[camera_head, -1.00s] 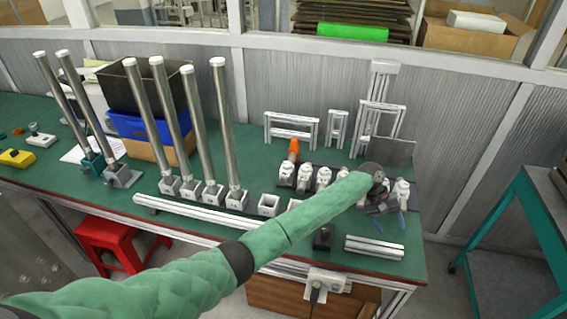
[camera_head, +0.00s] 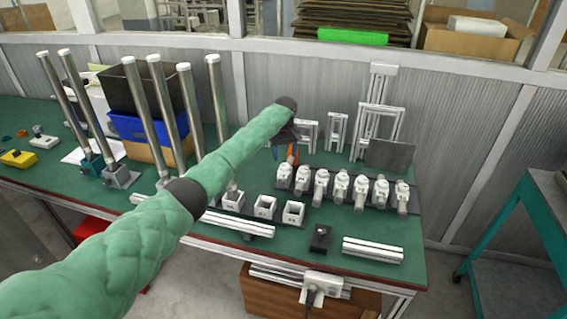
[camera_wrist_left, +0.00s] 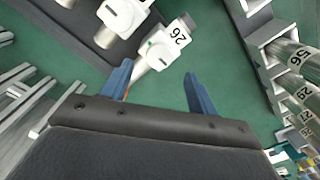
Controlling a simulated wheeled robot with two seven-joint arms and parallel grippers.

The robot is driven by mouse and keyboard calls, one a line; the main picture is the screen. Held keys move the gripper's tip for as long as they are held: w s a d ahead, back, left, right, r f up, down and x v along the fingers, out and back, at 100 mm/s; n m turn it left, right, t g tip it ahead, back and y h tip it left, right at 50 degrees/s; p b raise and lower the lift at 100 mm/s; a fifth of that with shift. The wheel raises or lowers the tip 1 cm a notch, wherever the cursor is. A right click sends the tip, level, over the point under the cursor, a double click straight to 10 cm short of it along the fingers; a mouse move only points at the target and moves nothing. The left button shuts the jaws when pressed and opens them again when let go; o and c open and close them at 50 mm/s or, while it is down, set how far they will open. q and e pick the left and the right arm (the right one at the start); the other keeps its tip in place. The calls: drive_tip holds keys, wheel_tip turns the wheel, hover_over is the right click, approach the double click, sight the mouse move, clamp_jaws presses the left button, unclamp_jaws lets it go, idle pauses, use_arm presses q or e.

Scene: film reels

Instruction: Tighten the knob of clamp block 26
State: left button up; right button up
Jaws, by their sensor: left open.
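Clamp block 26 (camera_wrist_left: 158,48) is a white block with its number printed on it, at the top middle of the left wrist view. In the head view it appears to be the leftmost clamp block (camera_head: 284,178) of the row. An orange knob (camera_head: 292,153) stands at its back, partly hidden by my gripper; only a sliver of orange shows in the wrist view. My left gripper (camera_wrist_left: 158,69) is open, its two blue fingers apart near the block's knob end. I cannot tell whether a finger touches it. My right gripper is out of view.
Several similar clamp blocks (camera_head: 340,187) stand to the right on a dark strip. Steel posts (camera_head: 161,115) rise at the left.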

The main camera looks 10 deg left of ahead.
sight(285, 166)
use_arm(q)
drive_tip(key=shift+f+p, duration=0.55)
drive_tip(key=shift+f, duration=2)
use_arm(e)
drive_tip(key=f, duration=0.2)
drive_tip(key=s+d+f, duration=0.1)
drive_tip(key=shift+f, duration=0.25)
use_arm(q)
drive_tip(key=shift+c, duration=0.5)
drive_tip(key=c, duration=0.9)
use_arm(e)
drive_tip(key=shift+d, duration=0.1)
